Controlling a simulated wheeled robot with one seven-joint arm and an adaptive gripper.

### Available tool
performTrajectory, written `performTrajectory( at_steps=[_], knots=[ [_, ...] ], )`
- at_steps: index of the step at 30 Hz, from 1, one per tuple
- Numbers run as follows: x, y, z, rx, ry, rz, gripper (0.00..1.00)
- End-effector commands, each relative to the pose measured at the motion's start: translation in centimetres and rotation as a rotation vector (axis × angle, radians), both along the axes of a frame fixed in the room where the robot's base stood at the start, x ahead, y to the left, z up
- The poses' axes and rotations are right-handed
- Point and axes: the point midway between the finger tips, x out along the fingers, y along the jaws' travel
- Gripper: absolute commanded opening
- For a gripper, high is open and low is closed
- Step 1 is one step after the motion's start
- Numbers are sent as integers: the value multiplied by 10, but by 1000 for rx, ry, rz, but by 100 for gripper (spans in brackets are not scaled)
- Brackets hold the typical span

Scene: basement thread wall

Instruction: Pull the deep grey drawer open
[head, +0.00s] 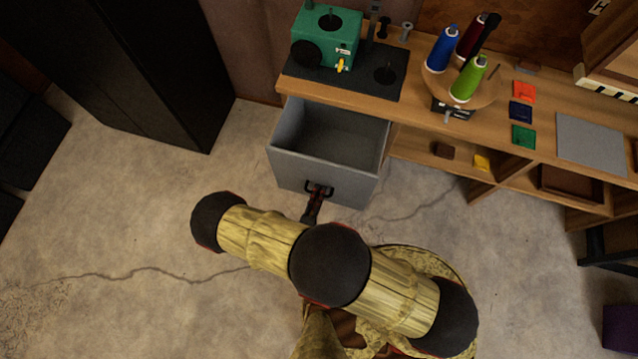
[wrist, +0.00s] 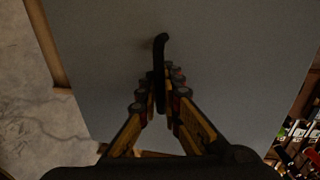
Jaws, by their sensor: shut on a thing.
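The deep grey drawer (head: 322,173) stands pulled out from under the left end of the wooden bench in the head view. Its inside shows and looks empty. A dark bar handle (head: 320,187) is on its front face. My gripper (head: 313,203) is at that handle, largely hidden behind my own arm in the head view. In the wrist view the grey drawer front (wrist: 225,60) fills most of the picture. The two fingers of my gripper (wrist: 160,92) are closed around the dark handle (wrist: 160,50), whose upper end sticks out above them.
The wooden bench (head: 440,118) carries a green machine (head: 327,37) on a dark mat, thread cones (head: 467,80) on a round stand, and coloured squares (head: 523,113). Open shelves (head: 430,150) lie right of the drawer. A black cabinet (head: 150,70) stands left. Cracked concrete floor (head: 150,220) is clear.

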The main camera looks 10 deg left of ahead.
Motion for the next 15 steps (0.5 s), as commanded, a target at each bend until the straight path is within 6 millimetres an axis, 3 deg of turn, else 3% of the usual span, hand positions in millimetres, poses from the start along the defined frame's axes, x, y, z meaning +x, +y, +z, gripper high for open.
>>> performTrajectory(
  at_steps=[11, 12, 15],
  knots=[
    [0, 0, -1, 0, 2, -1, 0],
    [0, 0, -1, 0, 2, -1, 8],
    [0, 0, -1, 0, 2, 0, 13]
  ],
)
